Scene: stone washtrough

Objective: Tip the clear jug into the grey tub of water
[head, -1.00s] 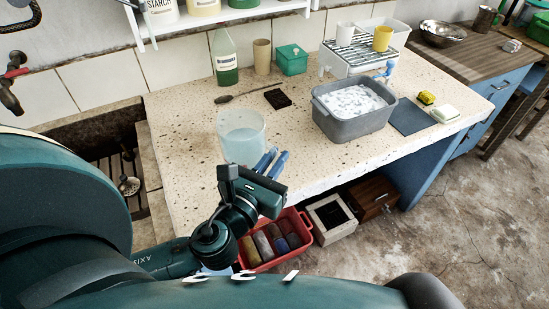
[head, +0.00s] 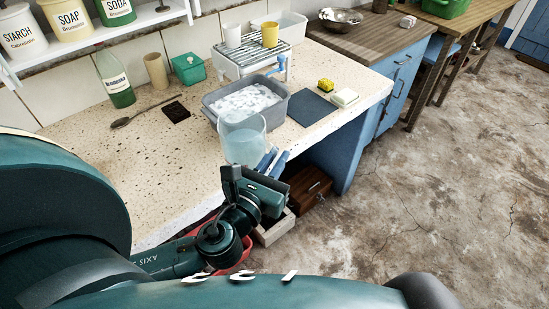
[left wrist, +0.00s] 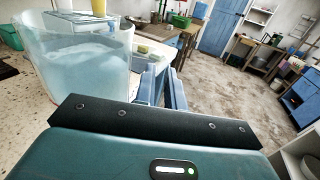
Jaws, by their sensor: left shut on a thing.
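The clear jug (head: 243,143) holds pale bluish water and looks about upright. It also fills the left of the left wrist view (left wrist: 85,80). My left gripper (head: 273,162) is shut on the jug at its right side; the exact grip is hard to make out. In the left wrist view the two blue fingers of the gripper (left wrist: 163,85) show beside the jug. The grey tub (head: 279,112) of foamy water stands on the counter just beyond the jug. The jug overlaps its near wall in the head view, and no liquid is pouring. My right gripper is not in view.
A wire rack (head: 252,56) with two cups stands behind the tub. A blue-grey mat (head: 305,108), a yellow sponge (head: 326,85) and soap (head: 344,97) lie right of it. A green bottle (head: 118,88) and a spoon (head: 135,116) are left. The counter's near edge runs below the jug.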

